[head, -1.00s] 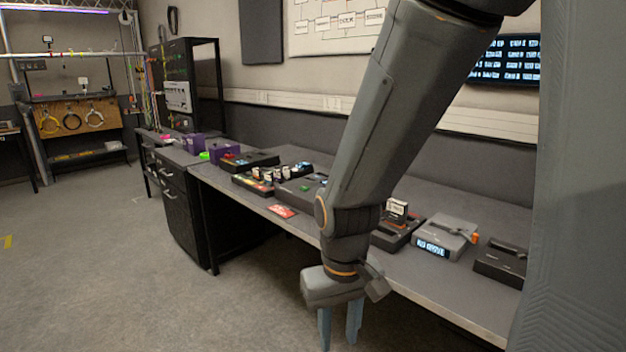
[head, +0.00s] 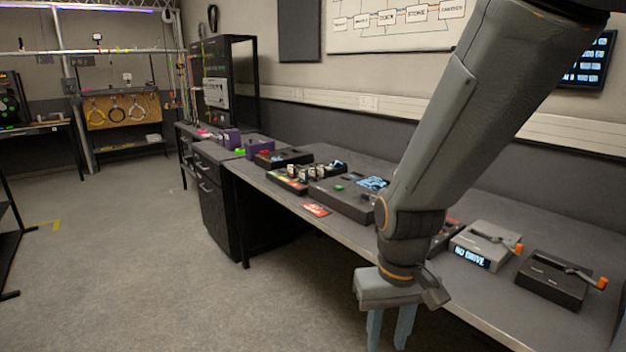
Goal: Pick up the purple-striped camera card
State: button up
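Several small upright cards (head: 318,173) stand in a row in a black tray (head: 288,184) on the workbench. They are too small to tell which, if any, has purple stripes. A flat red card or label (head: 316,210) lies near the bench's front edge. My gripper (head: 390,330) hangs in front of the bench, pointing down. Its two blue-grey fingers are apart with nothing visible between them. It is to the right of the tray and nearer to me. My arm hides part of the bench behind it.
The bench (head: 345,236) also holds a grey device reading "NO DRIVE" (head: 471,257), a black device with an orange-tipped lever (head: 553,283), a dark box (head: 342,198) and purple boxes (head: 254,147). A black rack (head: 226,85) stands behind. The floor (head: 140,270) at left is clear.

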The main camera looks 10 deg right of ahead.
aim_at(312, 173)
jog(key=u, duration=0.45)
jog(key=i, duration=0.95)
jog(key=u, duration=0.3)
jog(key=i, duration=1.4)
jog(key=z, duration=0.8)
jog(key=i, duration=0.45)
jog(key=z, duration=0.2)
